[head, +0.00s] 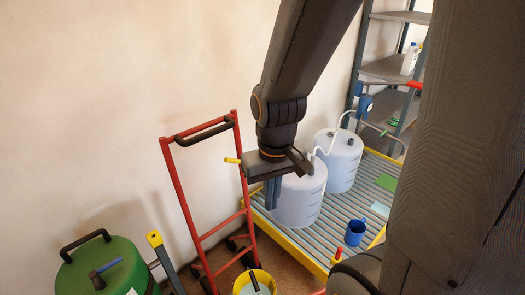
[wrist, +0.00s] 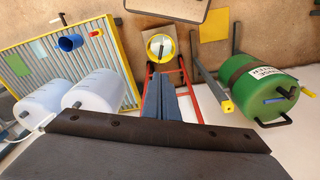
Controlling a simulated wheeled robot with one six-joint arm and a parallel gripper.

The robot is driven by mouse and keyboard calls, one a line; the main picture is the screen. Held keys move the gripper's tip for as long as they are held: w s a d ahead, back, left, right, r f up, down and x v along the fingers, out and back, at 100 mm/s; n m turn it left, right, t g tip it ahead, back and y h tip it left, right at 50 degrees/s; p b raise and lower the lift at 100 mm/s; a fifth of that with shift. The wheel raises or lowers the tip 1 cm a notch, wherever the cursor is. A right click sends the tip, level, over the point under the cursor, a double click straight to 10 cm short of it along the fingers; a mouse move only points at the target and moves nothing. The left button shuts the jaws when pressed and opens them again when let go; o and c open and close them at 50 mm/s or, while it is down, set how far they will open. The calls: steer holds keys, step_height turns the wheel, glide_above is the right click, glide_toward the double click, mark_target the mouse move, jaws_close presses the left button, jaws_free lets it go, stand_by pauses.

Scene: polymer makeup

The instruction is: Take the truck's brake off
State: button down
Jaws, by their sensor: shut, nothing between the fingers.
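A red hand truck (head: 174,180) with a black handle stands against the wall, left of my gripper in the head view. A short yellow-ended lever (head: 232,160) sticks out at its right upright. Part of the truck's red frame (wrist: 183,74) shows beyond my fingers in the wrist view. My gripper (head: 272,193) points down, shut and empty, just right of the truck's frame and in front of a white drum. Its fingers (wrist: 166,100) are together in the wrist view. I cannot tell from these frames whether the brake is on.
A green drum (head: 110,268) stands left, beside a grey bar with a yellow end (head: 154,239). A yellow bucket (head: 245,284) is near the truck's foot. White drums (head: 338,162) and a blue mug (head: 355,232) stand on a yellow-edged grating (head: 291,247). Shelves (head: 386,68) stand behind.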

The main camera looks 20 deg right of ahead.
steer(key=w+d+f+n+t+h, duration=0.15)
steer(key=w+d+n+t, duration=0.25)
steer(key=w+d+n, duration=0.85)
steer(key=n+t+y, duration=0.5)
steer(key=n+y, duration=0.5)
steer(key=n, duration=1.4)
glide_toward(235, 161)
steer(key=shift+g, duration=0.3)
steer(key=p+x, duration=0.2)
steer(key=x, duration=0.4)
steer(key=shift+w+a+r+p, duration=0.1)
steer(key=shift+w+r+p, duration=0.1)
steer(key=shift+p, duration=0.2)
steer(key=shift+w+f, duration=0.1)
